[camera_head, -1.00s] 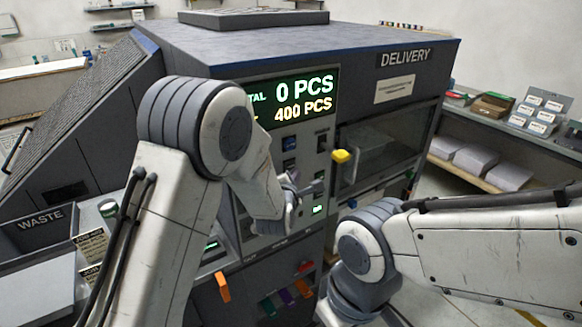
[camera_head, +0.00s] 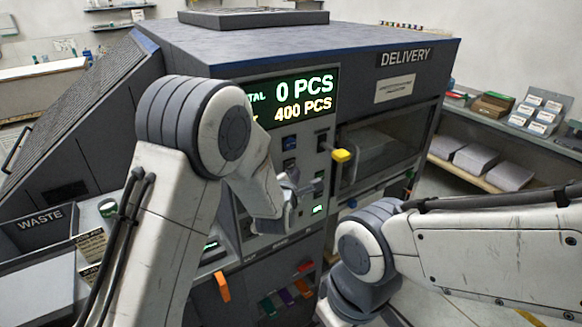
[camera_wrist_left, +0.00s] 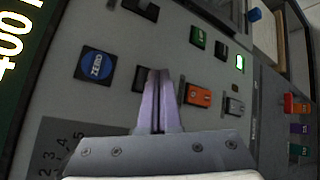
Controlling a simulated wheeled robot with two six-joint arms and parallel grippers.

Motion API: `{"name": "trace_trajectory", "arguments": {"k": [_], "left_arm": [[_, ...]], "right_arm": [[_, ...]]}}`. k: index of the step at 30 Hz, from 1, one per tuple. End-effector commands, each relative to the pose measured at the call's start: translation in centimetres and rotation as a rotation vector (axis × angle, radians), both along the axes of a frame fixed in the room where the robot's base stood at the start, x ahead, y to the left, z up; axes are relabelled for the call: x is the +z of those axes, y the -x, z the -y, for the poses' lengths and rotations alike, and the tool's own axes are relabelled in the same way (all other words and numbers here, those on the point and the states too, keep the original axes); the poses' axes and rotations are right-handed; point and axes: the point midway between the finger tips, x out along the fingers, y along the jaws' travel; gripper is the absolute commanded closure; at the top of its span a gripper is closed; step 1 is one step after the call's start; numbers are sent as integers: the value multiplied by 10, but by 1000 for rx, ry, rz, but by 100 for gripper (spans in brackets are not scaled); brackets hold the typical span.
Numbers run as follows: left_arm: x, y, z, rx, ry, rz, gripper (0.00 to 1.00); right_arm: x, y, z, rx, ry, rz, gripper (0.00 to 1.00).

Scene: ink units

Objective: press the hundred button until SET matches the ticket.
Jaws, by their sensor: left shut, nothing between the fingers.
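The display (camera_head: 292,98) on the machine reads 0 PCS above 400 PCS; my left arm hides the label of the lower line. My left gripper (camera_head: 314,187) is shut and empty at the button panel (camera_head: 304,150). In the left wrist view its closed fingertips (camera_wrist_left: 159,76) are over the panel, beside a dark button (camera_wrist_left: 141,79) that they partly cover. I cannot tell whether they touch it, and no hundred label is readable. Job cards (camera_head: 91,244) stand at the left; their small print is unreadable, and I cannot tell whether one is the ticket.
A blue ZERO button (camera_wrist_left: 95,66), a green button (camera_wrist_left: 197,37) and an orange switch (camera_wrist_left: 198,95) surround the fingers. A yellow knob (camera_head: 341,155) sticks out right of the panel. The WASTE bin (camera_head: 40,228) is at left. My right arm crosses the lower right.

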Motion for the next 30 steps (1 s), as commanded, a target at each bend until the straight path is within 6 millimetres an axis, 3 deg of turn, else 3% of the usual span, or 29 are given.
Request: {"name": "trace_trajectory", "arguments": {"k": [5,30], "left_arm": [[-1,-5,-4,2,1,1,100],[0,-10,-7,0,0,1,100]], "right_arm": [[-8,0,0,0,0,0,100],[-12,0,0,0,0,0,100]]}}
